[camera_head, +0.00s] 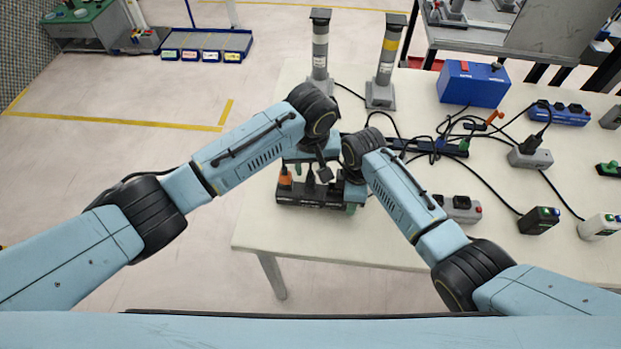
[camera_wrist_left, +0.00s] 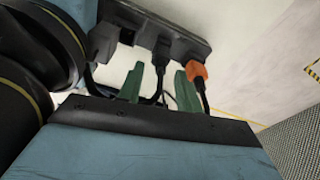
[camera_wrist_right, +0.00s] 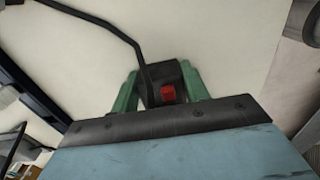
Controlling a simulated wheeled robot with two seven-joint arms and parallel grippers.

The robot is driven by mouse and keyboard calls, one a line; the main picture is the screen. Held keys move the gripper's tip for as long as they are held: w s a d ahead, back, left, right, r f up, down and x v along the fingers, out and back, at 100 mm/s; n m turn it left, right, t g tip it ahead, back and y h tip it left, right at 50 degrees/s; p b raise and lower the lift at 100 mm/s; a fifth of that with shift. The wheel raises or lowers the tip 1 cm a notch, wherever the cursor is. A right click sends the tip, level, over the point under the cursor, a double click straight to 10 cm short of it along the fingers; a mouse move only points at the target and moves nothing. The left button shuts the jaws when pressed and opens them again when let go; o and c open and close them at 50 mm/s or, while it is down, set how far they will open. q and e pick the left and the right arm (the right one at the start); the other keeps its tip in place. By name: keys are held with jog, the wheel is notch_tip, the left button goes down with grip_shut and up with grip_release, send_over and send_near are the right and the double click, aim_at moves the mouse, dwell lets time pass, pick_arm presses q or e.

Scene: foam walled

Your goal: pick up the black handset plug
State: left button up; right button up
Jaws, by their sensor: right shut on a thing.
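A black power strip (camera_head: 302,200) lies near the table's front left edge, with black plugs and an orange plug (camera_head: 285,178) on it. In the left wrist view, the strip (camera_wrist_left: 190,42) bears the orange plug (camera_wrist_left: 197,70) and black plugs, one of them (camera_wrist_left: 160,47) just beyond my fingertips. My left gripper (camera_wrist_left: 160,72) is open above the strip, its green fingers apart. My right gripper (camera_wrist_right: 165,82) is shut on a black plug (camera_wrist_right: 157,92) with a red square and a cable. I cannot tell whether this is the handset plug. Arms partly hide the strip in the head view.
Two grey posts (camera_head: 319,50) (camera_head: 387,60) stand at the table's back. A blue box (camera_head: 472,84), a blue strip (camera_head: 558,113), grey sockets (camera_head: 530,157) and tangled cables crowd the right. Bare table (camera_head: 375,232) shows in front. My two wrists are close together.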

pick_arm(q)
jog(key=shift+f, duration=0.25)
grip_shut()
jog(key=shift+r, duration=0.1)
notch_tip(320, 180, up, 10)
dwell(0.6)
pick_arm(e)
jog(key=o, duration=1.2)
